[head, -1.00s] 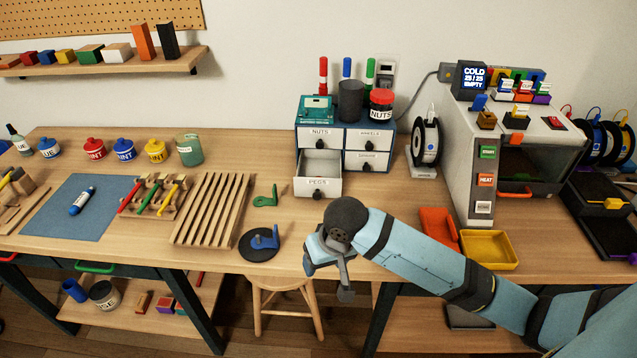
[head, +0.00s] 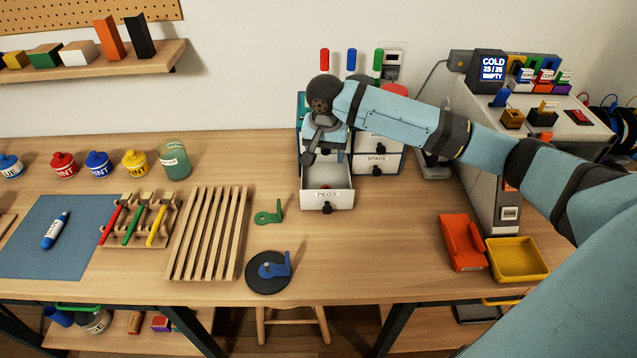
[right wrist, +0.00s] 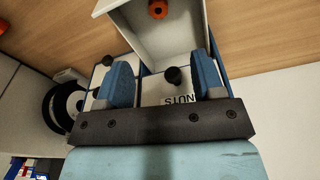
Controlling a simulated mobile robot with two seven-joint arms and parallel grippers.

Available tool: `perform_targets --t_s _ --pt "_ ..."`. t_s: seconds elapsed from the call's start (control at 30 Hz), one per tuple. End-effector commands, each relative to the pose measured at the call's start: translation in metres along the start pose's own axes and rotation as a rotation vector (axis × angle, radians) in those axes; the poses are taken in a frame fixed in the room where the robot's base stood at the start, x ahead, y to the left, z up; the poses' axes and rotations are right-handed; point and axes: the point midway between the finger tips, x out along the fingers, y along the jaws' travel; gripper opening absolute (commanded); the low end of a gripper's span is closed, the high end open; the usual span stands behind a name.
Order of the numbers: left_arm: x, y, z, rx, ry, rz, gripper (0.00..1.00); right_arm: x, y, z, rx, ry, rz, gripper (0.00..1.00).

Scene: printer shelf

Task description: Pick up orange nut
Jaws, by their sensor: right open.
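The orange nut (right wrist: 158,9) lies inside the open drawer (right wrist: 190,30) in the right wrist view, at the top of the picture. In the head view only a small reddish-orange bit of it (head: 325,187) shows in the drawer labelled PEGS (head: 335,200). My right gripper (head: 310,156) is in front of the drawer cabinet, above the open drawer, apart from the nut. In the right wrist view its two blue fingers (right wrist: 161,62) are spread with nothing between them. My left gripper is not in view.
The cabinet's closed drawers (head: 376,162) stand right beside my gripper. A green hook (head: 270,215) and a black disc with a blue part (head: 268,272) lie in front.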

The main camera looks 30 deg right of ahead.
Motion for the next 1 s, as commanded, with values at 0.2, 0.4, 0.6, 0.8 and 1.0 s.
perform_targets --t_s 0.2,0.4,0.6,0.8,1.0 --pt "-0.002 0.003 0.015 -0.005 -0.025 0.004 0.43 0.045 0.001 0.001 -0.001 -0.002 0.003 0.62" --pt "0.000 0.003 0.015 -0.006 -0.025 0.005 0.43 0.071 0.000 0.001 -0.001 -0.001 0.001 0.62" --pt "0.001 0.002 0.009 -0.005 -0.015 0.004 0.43 0.086 0.000 0.002 -0.002 -0.001 0.001 0.62" --pt "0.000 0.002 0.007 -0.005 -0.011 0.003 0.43 0.116 -0.001 0.005 -0.002 0.000 0.002 0.62" --pt "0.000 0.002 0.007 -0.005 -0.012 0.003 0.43 0.128 -0.001 0.005 -0.003 0.001 0.000 0.62"
